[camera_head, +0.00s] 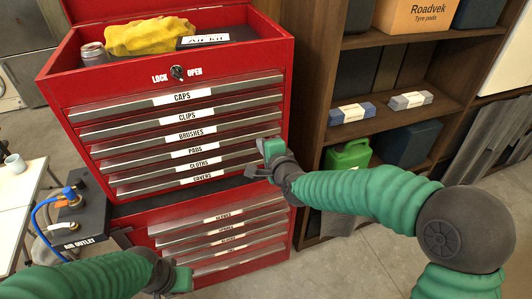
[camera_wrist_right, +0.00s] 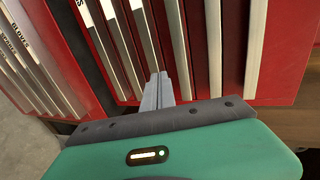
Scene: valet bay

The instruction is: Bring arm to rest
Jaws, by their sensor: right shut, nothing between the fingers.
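My right arm comes in from the right in the head view. Its gripper (camera_head: 254,171) is in front of the right end of the lower drawers of the red tool chest (camera_head: 52,92). In the right wrist view the gripper's grey fingers (camera_wrist_right: 158,90) are together with nothing between them, pointing at the drawer fronts. I cannot tell whether they touch the chest. My left arm comes in low from the left, its gripper (camera_head: 182,280) near the bottom edge in front of the lower chest; its fingers do not show clearly.
The chest's labelled drawers look shut. A yellow cloth (camera_head: 150,35) and a can (camera_head: 93,53) lie in its open top. A wooden shelf (camera_head: 308,110) with a green jug (camera_head: 348,155) stands at right. An air outlet with a blue hose (camera_head: 40,215) and a white table (camera_head: 15,215) are at left.

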